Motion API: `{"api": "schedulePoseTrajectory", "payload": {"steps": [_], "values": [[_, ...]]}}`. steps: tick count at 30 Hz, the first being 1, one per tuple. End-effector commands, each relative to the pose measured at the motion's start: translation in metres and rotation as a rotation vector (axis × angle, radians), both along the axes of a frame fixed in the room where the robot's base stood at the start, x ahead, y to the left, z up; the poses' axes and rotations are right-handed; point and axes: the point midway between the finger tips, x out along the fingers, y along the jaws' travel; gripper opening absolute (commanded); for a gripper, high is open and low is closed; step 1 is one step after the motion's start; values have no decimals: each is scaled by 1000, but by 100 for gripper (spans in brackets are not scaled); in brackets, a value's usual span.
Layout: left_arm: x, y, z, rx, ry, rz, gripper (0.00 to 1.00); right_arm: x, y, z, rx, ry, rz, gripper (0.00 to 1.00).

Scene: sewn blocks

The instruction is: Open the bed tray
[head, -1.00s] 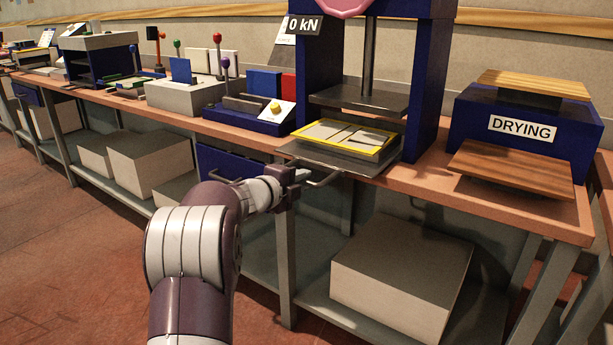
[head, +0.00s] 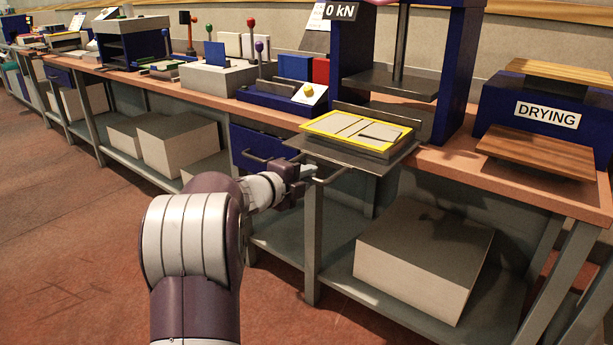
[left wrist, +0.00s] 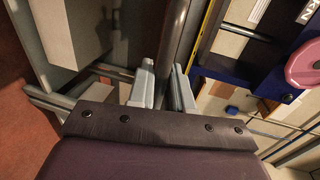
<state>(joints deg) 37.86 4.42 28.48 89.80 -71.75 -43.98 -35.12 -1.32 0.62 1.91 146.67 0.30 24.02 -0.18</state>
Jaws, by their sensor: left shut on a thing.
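The bed tray (head: 388,161) is a flat grey plate that juts out past the front edge of the bench, below the press. A yellow-edged board (head: 355,131) with pale panels and a thin dark bar lies on it. My left gripper (head: 304,174) is at the tray's front, shut on the bar handle (head: 337,174). In the left wrist view the handle (left wrist: 180,35) runs between the two pale fingers (left wrist: 166,92). The fingers partly hide the handle. My right gripper is not in view.
The blue press (head: 455,75) stands behind the tray, reading 0 kN. A blue drawer (head: 262,146) with its own handle is left of the tray. The drying stand (head: 545,112) is to the right. A pale box (head: 425,255) sits on the lower shelf.

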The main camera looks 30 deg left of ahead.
Motion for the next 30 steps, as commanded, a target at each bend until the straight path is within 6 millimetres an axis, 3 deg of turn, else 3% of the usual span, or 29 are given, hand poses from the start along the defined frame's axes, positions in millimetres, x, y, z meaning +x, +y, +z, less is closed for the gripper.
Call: {"api": "schedulePoseTrajectory", "payload": {"steps": [4,5,6,17,30], "values": [[0,0,-1,-1,2,-1,0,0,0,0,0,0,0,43],[0,0,-1,-1,2,-1,26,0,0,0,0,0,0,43],[0,0,-1,-1,2,-1,36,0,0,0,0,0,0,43],[-8,1,3,-1,0,2,36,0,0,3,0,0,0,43],[-110,9,25,0,1,3,36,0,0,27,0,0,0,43]]}}
